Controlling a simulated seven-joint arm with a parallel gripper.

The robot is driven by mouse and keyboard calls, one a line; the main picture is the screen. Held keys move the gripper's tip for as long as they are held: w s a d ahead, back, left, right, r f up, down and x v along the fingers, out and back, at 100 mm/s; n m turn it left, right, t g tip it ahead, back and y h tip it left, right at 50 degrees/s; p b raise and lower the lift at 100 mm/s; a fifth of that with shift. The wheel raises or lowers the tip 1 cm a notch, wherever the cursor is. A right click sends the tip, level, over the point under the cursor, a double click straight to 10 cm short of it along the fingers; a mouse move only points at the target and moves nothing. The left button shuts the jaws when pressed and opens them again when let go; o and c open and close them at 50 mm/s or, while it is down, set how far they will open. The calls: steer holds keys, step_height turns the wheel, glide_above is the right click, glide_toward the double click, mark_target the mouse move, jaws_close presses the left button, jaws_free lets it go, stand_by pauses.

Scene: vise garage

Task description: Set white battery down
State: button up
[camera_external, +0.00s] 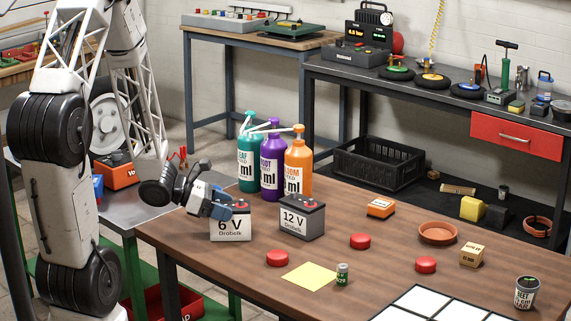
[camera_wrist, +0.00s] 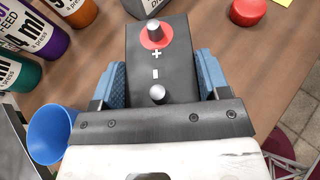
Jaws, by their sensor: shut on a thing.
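The white battery (camera_external: 231,228), marked 6 V, is upright with a dark top and two terminals. It is at the left part of the brown wooden table (camera_external: 190,250), at or just above the surface; I cannot tell if its base touches. My gripper (camera_external: 222,208) is shut on it near its top from the left. In the wrist view, my gripper's blue fingers (camera_wrist: 160,82) press both sides of the battery, whose dark top (camera_wrist: 174,72) shows a plus and a minus mark. Its label side is hidden there.
A grey 12 V battery (camera_external: 302,218) stands just right of it. Teal, purple (camera_external: 272,165) and orange pump bottles stand behind. The table's front left is clear.

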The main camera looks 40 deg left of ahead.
steer(key=o, duration=1.6)
steer(key=shift+r, duration=0.15)
steer(key=shift+a, duration=0.1)
steer(key=shift+v, duration=5.9)
steer(key=shift+r, duration=0.1)
